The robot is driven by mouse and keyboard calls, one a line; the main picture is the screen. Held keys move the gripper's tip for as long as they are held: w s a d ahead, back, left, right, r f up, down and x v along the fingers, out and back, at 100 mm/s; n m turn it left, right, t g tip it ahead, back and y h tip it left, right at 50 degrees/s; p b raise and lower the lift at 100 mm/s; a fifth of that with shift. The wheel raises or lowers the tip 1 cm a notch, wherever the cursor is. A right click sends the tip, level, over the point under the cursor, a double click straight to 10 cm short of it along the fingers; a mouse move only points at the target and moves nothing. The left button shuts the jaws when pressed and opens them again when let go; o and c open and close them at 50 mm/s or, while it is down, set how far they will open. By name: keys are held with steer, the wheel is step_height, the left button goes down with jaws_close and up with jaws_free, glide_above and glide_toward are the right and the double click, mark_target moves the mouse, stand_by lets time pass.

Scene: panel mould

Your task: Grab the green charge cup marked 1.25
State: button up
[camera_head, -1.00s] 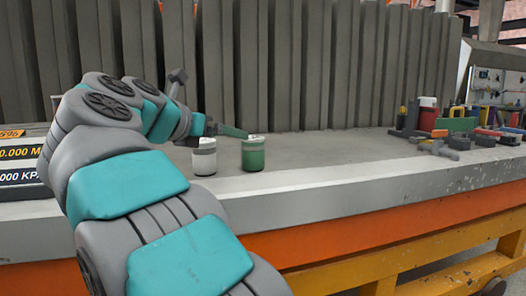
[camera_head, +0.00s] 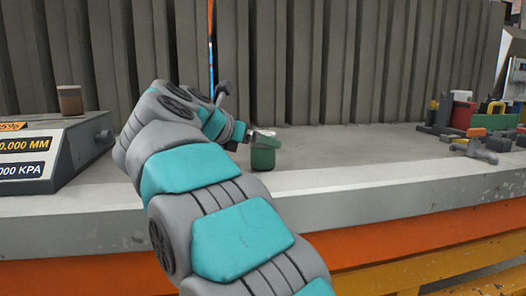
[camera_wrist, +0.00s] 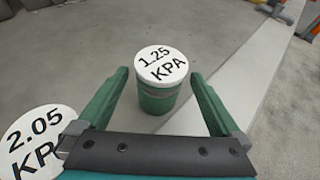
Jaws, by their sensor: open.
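The green charge cup (camera_wrist: 157,97) has a white lid reading 1.25 KPA and stands upright on the grey bench top. In the wrist view it sits ahead of and between the two green fingers of my gripper (camera_wrist: 160,95), which are open, with a gap on each side. In the head view the green cup (camera_head: 263,157) is partly hidden by my gripper (camera_head: 262,141). A second cup with a white lid reading 2.05 (camera_wrist: 30,140) is at the left of the wrist view, close beside the left finger; my arm hides it in the head view.
A readout box (camera_head: 50,158) with a brown cup (camera_head: 70,100) on top stands at the left. Clamps and coloured tools (camera_head: 480,125) lie at the right. Ribbed grey panels (camera_head: 340,60) rise behind the bench. The bench top (camera_head: 350,155) right of the cup is clear.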

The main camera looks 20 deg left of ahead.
steer(key=x, duration=0.5)
steer(key=shift+w+f, duration=0.2)
steer(key=shift+w, duration=0.15)
steer(key=shift+r, duration=0.1)
jaws_close()
stand_by(0.4)
